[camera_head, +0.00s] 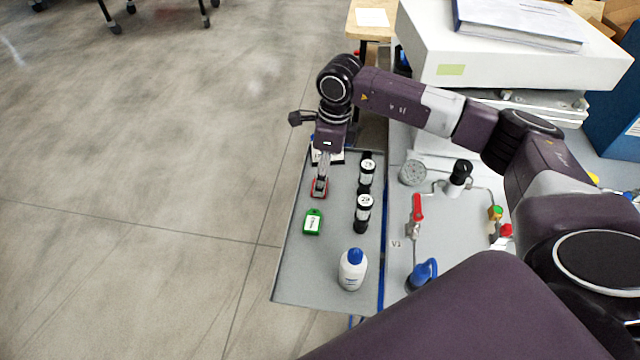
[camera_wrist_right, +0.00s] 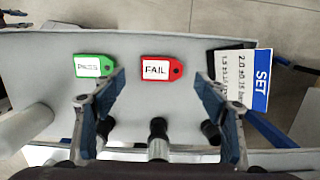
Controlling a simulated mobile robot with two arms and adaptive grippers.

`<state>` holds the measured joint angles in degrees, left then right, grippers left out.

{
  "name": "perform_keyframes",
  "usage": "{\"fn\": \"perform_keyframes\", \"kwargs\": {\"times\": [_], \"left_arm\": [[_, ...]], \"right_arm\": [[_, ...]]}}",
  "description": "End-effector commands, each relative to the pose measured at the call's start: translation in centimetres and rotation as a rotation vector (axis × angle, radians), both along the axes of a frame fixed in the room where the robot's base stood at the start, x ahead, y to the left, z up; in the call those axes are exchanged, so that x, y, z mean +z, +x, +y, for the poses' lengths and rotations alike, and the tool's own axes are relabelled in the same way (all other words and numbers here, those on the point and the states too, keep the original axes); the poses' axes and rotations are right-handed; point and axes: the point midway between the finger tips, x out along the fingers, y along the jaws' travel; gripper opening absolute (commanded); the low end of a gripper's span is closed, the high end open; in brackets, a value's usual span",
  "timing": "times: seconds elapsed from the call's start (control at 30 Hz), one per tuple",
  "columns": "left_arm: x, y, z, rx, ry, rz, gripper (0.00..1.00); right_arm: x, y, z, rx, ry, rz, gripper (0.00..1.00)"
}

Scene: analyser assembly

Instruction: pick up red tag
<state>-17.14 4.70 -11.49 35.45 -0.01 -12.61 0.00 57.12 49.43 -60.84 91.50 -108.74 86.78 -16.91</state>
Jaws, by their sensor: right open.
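The red tag (camera_head: 320,188), marked FAIL, lies on the grey tray (camera_head: 310,265). It shows fully in the right wrist view (camera_wrist_right: 161,69), while in the head view my gripper partly covers it. My right gripper (camera_head: 321,178) is open and empty above the tag, pointing down. In the wrist view its two fingertips (camera_wrist_right: 159,82) stand to the left and right of the tag, with a gap on each side. I cannot tell the exact height of the fingers over it. My left gripper is not in view.
A green tag (camera_head: 312,222) marked PASS lies close to the red tag. A SET card (camera_wrist_right: 240,80) lies on its other side. Valves and pipework (camera_head: 417,212) are to the right.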

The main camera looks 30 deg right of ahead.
Motion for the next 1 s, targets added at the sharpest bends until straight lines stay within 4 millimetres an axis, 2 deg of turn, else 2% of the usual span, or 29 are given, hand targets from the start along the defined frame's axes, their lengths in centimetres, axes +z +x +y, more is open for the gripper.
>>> {"fn": "perform_keyframes", "kwargs": {"times": [0.03,0.2,0.5,0.83,1.0], "left_arm": [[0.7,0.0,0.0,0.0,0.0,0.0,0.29],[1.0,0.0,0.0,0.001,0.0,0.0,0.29],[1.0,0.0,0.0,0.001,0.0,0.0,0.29],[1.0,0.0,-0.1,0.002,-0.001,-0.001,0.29],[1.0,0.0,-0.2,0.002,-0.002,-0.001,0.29]], "right_arm": [[-0.6,0.1,0.0,-0.001,0.002,0.005,0.67],[-2.9,0.4,0.2,0.0,0.002,0.003,0.67],[-3.5,0.5,0.2,0.0,0.001,0.0,0.67],[-3.5,0.5,0.2,0.0,0.003,0.0,0.3],[-3.5,0.5,0.2,0.0,0.002,0.0,0.29]]}}
